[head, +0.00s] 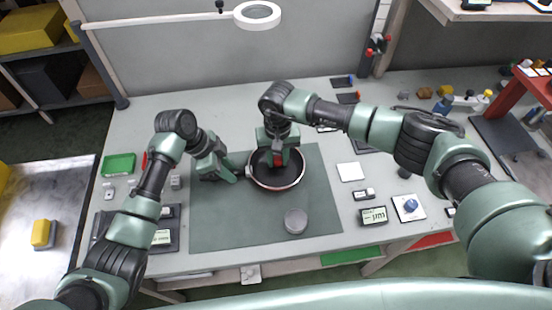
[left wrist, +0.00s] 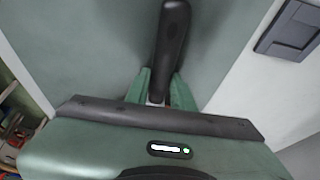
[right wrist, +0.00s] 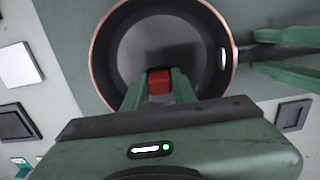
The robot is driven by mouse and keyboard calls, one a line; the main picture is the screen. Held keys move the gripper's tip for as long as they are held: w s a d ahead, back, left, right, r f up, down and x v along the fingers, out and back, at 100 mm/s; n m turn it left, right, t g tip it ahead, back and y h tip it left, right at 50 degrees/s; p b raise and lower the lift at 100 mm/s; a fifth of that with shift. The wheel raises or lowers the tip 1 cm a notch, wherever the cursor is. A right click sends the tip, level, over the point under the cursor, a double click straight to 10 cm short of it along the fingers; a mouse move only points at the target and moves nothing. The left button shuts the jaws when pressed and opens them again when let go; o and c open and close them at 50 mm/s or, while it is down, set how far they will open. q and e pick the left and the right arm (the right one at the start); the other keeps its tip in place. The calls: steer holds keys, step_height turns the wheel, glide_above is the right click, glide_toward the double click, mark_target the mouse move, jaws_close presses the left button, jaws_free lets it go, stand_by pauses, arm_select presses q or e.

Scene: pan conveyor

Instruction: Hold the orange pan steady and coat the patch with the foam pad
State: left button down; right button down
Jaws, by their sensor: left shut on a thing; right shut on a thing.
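The pan (head: 277,188), dark inside with an orange-copper rim, sits on the green mat (head: 215,225). Its black handle (left wrist: 172,45) points left in the head view. My left gripper (head: 236,171) is shut on the handle; its fingers flank it in the left wrist view. My right gripper (head: 277,158) reaches down into the pan from above. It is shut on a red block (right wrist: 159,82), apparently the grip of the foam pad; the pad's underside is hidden. The pan floor (right wrist: 140,45) looks grey with a darker area near the block; I cannot tell patch from shadow.
A grey round disc (head: 296,221) lies on the mat in front of the pan. A white square (head: 350,172) and a small display (head: 373,217) lie right of the mat. A green tray (head: 119,164) is at the left. The mat's front left is clear.

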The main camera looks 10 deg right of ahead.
mark_target(279, 175)
steer(key=shift+s, duration=1.6)
steer(key=shift+w+f, duration=0.1)
steer(key=shift+w, duration=1.7)
steer(key=shift+r, duration=3)
steer(key=shift+r, duration=1.5)
steer(key=shift+f, duration=0.15)
